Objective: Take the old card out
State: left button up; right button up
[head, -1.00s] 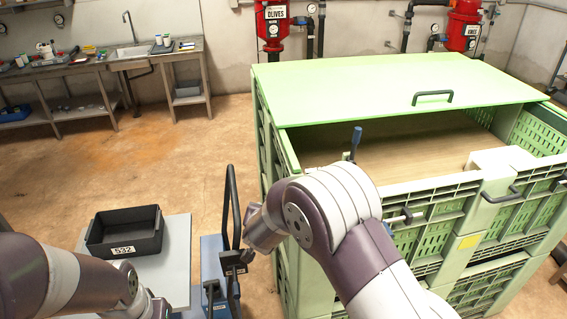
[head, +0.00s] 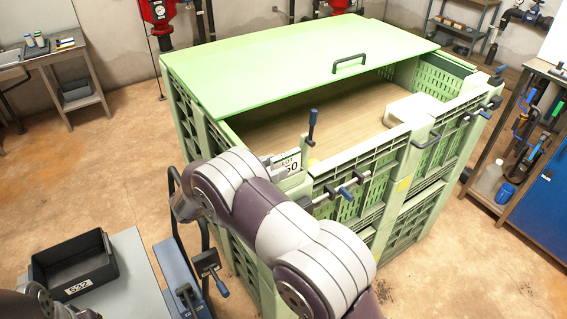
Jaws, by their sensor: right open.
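The white card (head: 292,164), marked "LOT" and a number ending in 60, stands at the near rim of the green crate (head: 365,208). My right arm crosses the lower middle of the head view, and its forearm is mostly hidden behind the upper links. My right gripper (head: 276,164) shows only as small grey parts at the card's left side. It is open; whether its fingers touch the card I cannot tell. The card's lower edge and its holder are partly hidden. My left arm shows only at the bottom left corner; its gripper is out of view.
A pale green lid (head: 300,62) covers the crate's back part. Clamps with blue handles (head: 312,125) sit along the near rim. A black bin (head: 72,262) stands on a grey table at left. A tool rack (head: 530,130) stands at right.

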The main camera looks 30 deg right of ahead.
aim_at(300, 156)
jog(key=d+p, duration=0.1)
jog(key=d, duration=0.4)
jog(key=shift+a, duration=0.25)
jog(key=shift+w+a, duration=0.1)
jog(key=shift+a, duration=0.05)
jog(key=c, duration=0.4)
grip_shut()
pick_arm(q)
jog(key=r, duration=0.2)
jog(key=shift+d+r, duration=0.3)
jog(key=shift+r, duration=0.05)
